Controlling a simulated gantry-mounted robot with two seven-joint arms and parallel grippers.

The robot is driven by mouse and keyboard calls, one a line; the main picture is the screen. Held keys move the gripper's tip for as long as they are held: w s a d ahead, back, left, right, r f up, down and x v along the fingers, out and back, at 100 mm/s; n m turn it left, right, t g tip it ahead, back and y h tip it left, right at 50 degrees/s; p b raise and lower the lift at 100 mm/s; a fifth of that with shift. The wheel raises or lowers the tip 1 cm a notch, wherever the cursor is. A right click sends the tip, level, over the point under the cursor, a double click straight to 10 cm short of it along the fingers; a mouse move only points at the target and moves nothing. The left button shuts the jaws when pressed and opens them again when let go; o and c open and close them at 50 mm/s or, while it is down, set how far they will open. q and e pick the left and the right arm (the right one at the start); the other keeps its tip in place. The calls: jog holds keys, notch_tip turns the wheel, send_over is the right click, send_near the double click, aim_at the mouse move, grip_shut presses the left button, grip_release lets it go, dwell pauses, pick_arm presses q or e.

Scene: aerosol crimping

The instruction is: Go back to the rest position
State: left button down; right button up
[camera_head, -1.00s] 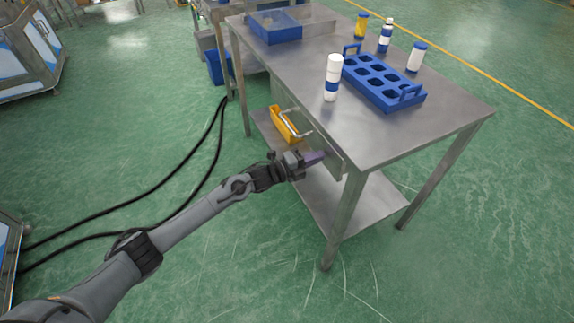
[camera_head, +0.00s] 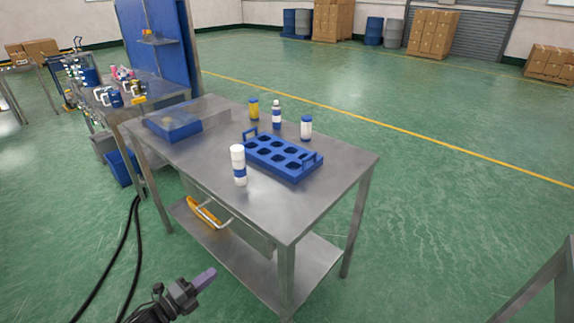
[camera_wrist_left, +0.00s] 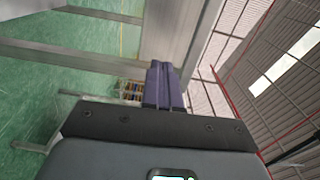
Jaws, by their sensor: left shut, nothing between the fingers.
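My left gripper (camera_head: 203,279) is low in the head view, in front of the steel table and apart from it. Its purple fingers are shut with nothing between them. They also show closed together in the left wrist view (camera_wrist_left: 164,86), with metal table parts beyond. The steel table (camera_head: 310,205) stands upright in the middle of the head view. My right gripper is not in view.
On the table stand a blue rack (camera_head: 283,155), a white-and-blue can (camera_head: 239,164), several bottles behind the rack and a blue bin (camera_head: 172,125). A drawer handle (camera_head: 210,214) faces my left arm. Green floor (camera_head: 440,230) is open to the right.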

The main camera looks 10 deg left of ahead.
pick_arm(q)
jog(key=s+d+n+y+p, duration=0.3)
jog(key=s+d+n+p, duration=0.35)
jog(key=s+d, duration=0.75)
jog(key=s+a+r+n+g+y, duration=0.2)
jog(key=s+a+n+g+y, duration=0.1)
jog(key=s+n+g, duration=0.45)
jog(key=s+a+r+n+g+y, duration=0.2)
jog(key=s+n+g+y, duration=0.15)
jog(key=s+n, duration=0.55)
notch_tip(320, 180, up, 38)
jog(key=m+p, duration=0.1)
jog(key=p, duration=3.7)
jog(key=shift+s+g+p, duration=0.2)
jog(key=shift+g+p, duration=0.1)
jog(key=shift+p, duration=0.1)
